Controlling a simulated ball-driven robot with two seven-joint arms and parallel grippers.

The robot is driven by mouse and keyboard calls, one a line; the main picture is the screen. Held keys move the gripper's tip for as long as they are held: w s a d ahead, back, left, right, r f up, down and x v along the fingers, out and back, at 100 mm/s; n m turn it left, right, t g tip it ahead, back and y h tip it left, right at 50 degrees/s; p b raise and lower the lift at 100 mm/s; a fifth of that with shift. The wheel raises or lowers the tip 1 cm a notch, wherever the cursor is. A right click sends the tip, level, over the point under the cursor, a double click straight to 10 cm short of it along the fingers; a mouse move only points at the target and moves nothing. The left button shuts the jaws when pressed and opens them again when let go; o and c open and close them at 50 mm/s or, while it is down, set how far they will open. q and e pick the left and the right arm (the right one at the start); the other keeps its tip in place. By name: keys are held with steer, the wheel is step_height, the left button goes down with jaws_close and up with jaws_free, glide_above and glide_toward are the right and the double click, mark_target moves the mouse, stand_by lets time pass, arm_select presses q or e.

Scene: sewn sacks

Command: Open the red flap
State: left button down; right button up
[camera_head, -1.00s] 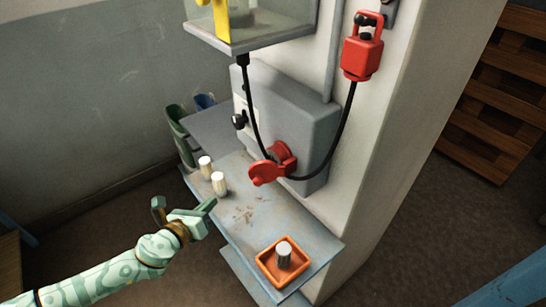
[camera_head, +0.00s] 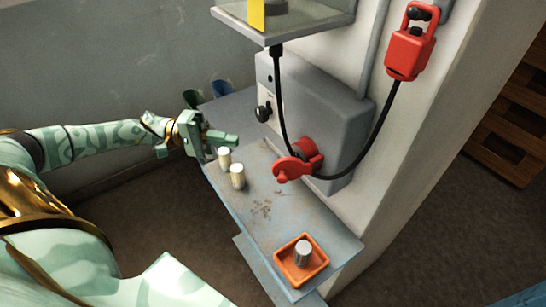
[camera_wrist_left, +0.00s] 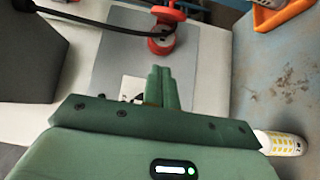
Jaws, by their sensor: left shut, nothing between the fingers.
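My right gripper is not in view.
Two pale cylinders (camera_head: 237,176) stand on the blue-grey shelf (camera_head: 260,215) close below my left gripper. An orange tray (camera_head: 281,263) holds a grey cylinder. A black knob (camera_head: 262,113) sticks out of the box. A red block (camera_head: 410,53) hangs on the pillar.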

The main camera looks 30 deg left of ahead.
mark_target(289, 175)
arm_select(q)
steer(key=p+x, duration=0.1)
steer(key=x, duration=0.9)
steer(key=shift+d, duration=0.15)
steer(key=shift+s+d+f+p, duration=0.1)
steer(key=shift+s+d+p, duration=0.3)
steer(key=shift+s, duration=0.4)
steer(key=shift+s+d+p, duration=0.3)
steer(key=shift+s+d, duration=0.25)
steer(key=shift+s, duration=0.3)
